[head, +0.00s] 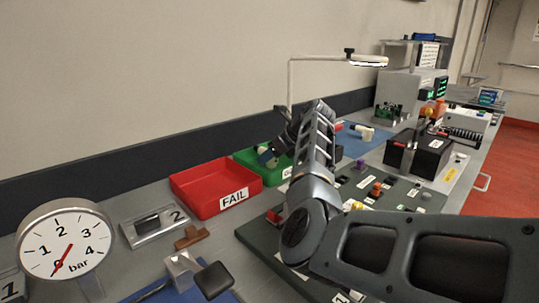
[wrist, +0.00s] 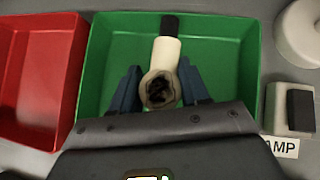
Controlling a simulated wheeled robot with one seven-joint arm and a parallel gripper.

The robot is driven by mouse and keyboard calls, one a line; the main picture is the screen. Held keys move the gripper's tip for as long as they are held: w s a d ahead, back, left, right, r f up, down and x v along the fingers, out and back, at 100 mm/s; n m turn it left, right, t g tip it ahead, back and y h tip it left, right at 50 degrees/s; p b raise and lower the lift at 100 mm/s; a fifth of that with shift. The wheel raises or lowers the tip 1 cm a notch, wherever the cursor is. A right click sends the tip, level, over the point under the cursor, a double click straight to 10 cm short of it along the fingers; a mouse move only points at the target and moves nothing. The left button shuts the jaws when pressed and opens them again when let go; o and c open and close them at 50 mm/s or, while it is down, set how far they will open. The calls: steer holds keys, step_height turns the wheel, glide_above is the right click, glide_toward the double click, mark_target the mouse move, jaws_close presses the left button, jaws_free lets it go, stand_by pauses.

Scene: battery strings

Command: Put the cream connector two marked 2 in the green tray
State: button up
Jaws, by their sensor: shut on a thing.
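The cream connector (wrist: 166,54) is a pale cylinder with a dark end and a dark 2 on its near round face. It lies between the two blue fingers of my gripper (wrist: 160,76), which is shut on it. In the wrist view, connector and fingers appear over the green tray (wrist: 225,48). I cannot tell whether the connector touches the tray floor. In the head view, my gripper (head: 270,151) is at the green tray (head: 244,157), partly covered by my arm.
A red tray marked FAIL (head: 212,188) stands directly left of the green tray. A dial gauge (head: 63,247) stands at the front left. A dark green board (head: 390,191) with small parts lies right of my arm. A lamp (head: 368,60) stands behind.

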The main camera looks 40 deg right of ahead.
steer(key=o, duration=1.3)
steer(key=shift+c, duration=0.2)
steer(key=v, duration=1.2)
steer(key=shift+r, duration=0.15)
